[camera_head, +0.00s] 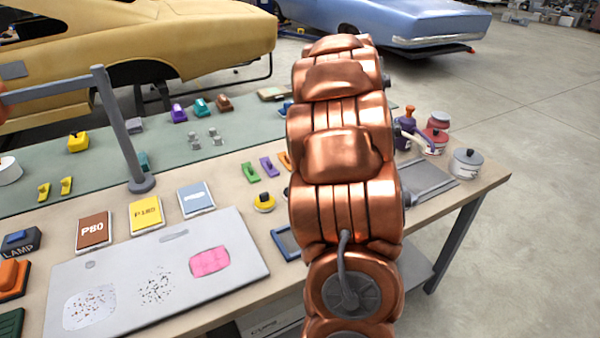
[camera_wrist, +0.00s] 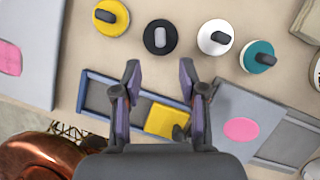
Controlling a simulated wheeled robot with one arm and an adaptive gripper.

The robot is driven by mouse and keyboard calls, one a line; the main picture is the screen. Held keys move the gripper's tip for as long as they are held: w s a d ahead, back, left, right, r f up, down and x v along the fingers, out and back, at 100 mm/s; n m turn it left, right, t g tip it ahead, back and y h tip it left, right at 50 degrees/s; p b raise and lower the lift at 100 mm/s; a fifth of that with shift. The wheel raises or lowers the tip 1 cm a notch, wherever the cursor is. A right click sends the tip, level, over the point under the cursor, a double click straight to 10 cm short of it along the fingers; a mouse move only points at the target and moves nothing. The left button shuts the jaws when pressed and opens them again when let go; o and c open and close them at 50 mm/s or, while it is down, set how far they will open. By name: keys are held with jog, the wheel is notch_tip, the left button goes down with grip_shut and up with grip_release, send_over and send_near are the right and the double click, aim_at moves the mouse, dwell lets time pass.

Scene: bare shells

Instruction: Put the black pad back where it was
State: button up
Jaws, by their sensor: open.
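The black pad (camera_wrist: 160,37) is a round disc with a grey handle on top. In the wrist view it sits on the beige table top, in a row between a yellow pad (camera_wrist: 111,17) and a white pad (camera_wrist: 215,37), with a teal pad (camera_wrist: 258,56) at the right. My gripper (camera_wrist: 160,72) is open and empty, its fingertips just below the black pad in the picture and apart from it. In the head view my copper arm hides the gripper and most of this area; the yellow pad (camera_head: 264,202) shows left of the arm.
A blue-framed tray (camera_wrist: 98,77) with a yellow square (camera_wrist: 164,120) lies under my fingers. A grey panel with a pink oval (camera_wrist: 241,130) is right of it. A grey board (camera_head: 255,270) with a pink patch lies at the left. A grey post (camera_head: 120,130) stands behind.

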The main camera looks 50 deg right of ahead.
jog(key=s+a+r+n+g+y, duration=0.15)
jog(key=s+a+n, duration=0.25)
jog(key=a+n, duration=0.65)
jog(key=s+a+r+n+g, duration=0.1)
jog(key=s+a+n+g, duration=0.35)
jog(key=a, duration=1.05)
jog(key=s+a+f+n+h, duration=0.1)
jog(key=s+a+n, duration=0.5)
jog(key=s+n, duration=0.2)
jog(key=s+a+f+n+h, duration=0.1)
jog(key=s+a+n, duration=0.5)
jog(key=s+n, duration=0.3)
jog(key=shift+s+n, duration=0.2)
jog(key=shift+n, duration=1.5)
